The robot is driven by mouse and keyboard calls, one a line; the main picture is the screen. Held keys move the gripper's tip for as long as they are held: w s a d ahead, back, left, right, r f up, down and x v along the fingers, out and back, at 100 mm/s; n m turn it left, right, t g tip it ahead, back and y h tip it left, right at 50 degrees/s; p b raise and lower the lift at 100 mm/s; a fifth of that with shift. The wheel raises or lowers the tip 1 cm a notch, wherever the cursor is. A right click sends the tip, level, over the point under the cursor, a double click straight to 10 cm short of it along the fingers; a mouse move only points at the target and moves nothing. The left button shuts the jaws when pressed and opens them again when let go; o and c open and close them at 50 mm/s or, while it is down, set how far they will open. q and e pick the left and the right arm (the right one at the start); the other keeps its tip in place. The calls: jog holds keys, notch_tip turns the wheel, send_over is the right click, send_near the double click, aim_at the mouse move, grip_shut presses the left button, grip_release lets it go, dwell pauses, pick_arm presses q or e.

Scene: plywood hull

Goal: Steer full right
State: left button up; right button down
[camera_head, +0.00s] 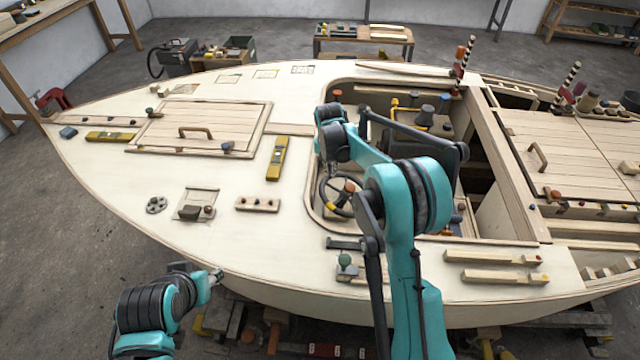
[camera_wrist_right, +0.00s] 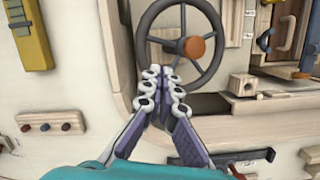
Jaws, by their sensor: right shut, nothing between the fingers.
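The dark steering wheel (camera_head: 323,186) stands at the left end of the open cockpit, partly hidden by my right arm in the head view. In the right wrist view the wheel rim (camera_wrist_right: 143,28) fills the top middle, with an orange-brown hub knob (camera_wrist_right: 195,47) and dark spokes. My right gripper (camera_wrist_right: 162,82) is shut and empty, its tips at the near part of the rim; I cannot tell whether they touch it. A small yellow mark (camera_head: 331,207) shows low on the wheel in the head view. My left gripper (camera_head: 216,277) is low beside the hull's near edge, its fingers unclear.
The cockpit coaming (camera_head: 311,170) rings the opening around the wheel. Yellow levels (camera_head: 277,158) and a peg block (camera_head: 257,204) lie on the deck to the left. A wooden block with a hole (camera_wrist_right: 243,85) stands right of the wheel in the wrist view.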

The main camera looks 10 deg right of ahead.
aim_at(330, 185)
jog(key=shift+n, duration=0.5)
jog(key=b+x, duration=0.1)
jog(key=x, duration=0.2)
jog(key=b+x, duration=0.1)
jog(key=x, duration=0.3)
jog(key=b+x, duration=0.1)
jog(key=x, duration=0.2)
jog(key=shift+w+a+f+b, duration=0.1)
jog(key=shift+a+f+b, duration=0.15)
jog(key=shift+f+b, duration=0.15)
jog(key=shift+r, duration=0.1)
jog(key=shift+w+m, duration=0.2)
jog(key=shift+m, duration=0.1)
